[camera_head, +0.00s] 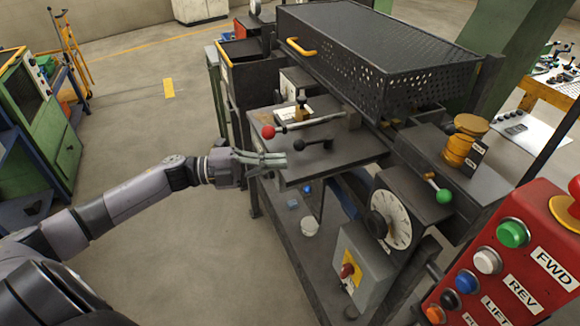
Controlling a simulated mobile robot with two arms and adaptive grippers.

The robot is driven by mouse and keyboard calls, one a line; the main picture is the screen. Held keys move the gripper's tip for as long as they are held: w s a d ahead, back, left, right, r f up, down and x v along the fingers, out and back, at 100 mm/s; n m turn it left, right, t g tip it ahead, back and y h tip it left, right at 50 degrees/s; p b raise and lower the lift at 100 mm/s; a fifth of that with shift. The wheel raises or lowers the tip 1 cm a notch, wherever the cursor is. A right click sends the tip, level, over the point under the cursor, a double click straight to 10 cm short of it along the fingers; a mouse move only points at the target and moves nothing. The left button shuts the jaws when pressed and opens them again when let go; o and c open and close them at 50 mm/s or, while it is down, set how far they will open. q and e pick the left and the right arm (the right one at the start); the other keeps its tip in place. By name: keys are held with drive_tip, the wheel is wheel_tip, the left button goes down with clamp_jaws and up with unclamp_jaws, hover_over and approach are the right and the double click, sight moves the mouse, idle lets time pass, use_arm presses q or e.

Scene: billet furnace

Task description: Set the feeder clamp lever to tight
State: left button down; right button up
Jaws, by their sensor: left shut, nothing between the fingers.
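A lever with a red ball knob (268,132) and a long silver rod lies across the dark top plate (345,150) of the machine, its rod running right to a grey block. Another lever with a green ball (444,195) stands beside the round dial on the right. No readable label shows which one is the feeder clamp lever, and no tight mark can be read. My left gripper (280,160) is shut and empty at the plate's left edge, just below the red knob and apart from it. My right gripper is not in view.
A perforated black guard (380,50) rises behind the plate. A white dial (390,218) and a grey box with a red switch (350,270) are on the front. A red button panel (520,265) fills the lower right. Open floor (180,250) lies left.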

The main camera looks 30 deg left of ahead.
use_arm(q)
drive_tip(key=a, duration=0.1)
drive_tip(key=s+a, duration=0.1)
drive_tip(key=a, duration=0.1)
drive_tip(key=s+a+b, duration=0.1)
drive_tip(key=a, duration=0.1)
drive_tip(key=shift+a+f, duration=0.2)
drive_tip(key=shift+a, duration=0.05)
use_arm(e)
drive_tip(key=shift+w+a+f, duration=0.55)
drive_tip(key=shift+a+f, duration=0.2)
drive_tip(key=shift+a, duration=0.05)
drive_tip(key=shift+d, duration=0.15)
